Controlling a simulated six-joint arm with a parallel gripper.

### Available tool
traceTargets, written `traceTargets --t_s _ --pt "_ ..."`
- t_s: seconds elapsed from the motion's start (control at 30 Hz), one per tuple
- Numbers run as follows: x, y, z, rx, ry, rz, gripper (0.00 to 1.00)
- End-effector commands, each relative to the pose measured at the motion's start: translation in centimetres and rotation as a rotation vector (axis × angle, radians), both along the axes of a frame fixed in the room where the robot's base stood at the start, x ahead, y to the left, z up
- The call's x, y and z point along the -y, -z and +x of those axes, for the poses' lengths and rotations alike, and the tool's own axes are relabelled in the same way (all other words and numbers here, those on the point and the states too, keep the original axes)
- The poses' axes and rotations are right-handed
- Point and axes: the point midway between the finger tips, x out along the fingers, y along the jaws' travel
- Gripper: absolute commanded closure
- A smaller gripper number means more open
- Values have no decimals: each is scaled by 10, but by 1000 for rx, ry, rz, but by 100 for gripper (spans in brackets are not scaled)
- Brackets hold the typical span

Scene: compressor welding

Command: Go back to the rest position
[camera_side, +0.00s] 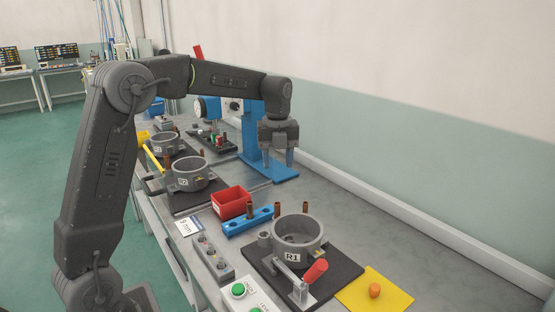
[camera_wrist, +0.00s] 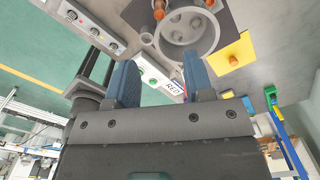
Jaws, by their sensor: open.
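My gripper (camera_side: 279,162) hangs from the wrist, fingers pointing down, in front of the blue stand at the back of the bench. Its two blue fingers are apart, with nothing between them. In the wrist view my gripper (camera_wrist: 160,68) shows both fingers spread and empty. The grey ring housing marked R1 (camera_side: 298,238) sits on a dark plate nearer the camera, well apart from the gripper. A ring housing (camera_wrist: 187,32) also shows beyond the fingertips in the wrist view.
A blue stand (camera_side: 250,130) is close by the gripper. A red bin (camera_side: 231,203), a blue block (camera_side: 237,225) with copper tubes, the R2 housing (camera_side: 190,178), a red-handled clamp (camera_side: 303,288) and a yellow pad (camera_side: 395,300) with an orange piece stand on the bench. The bench along the wall is clear.

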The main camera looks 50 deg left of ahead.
Motion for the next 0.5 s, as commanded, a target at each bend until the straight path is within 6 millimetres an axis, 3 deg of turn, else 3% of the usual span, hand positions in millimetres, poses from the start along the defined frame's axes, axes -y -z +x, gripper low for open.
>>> traceTargets --t_s 0.33,0.5 --pt "2 -2 -2 5 -20 1 53" --pt "23 -20 -25 58 -221 8 53"
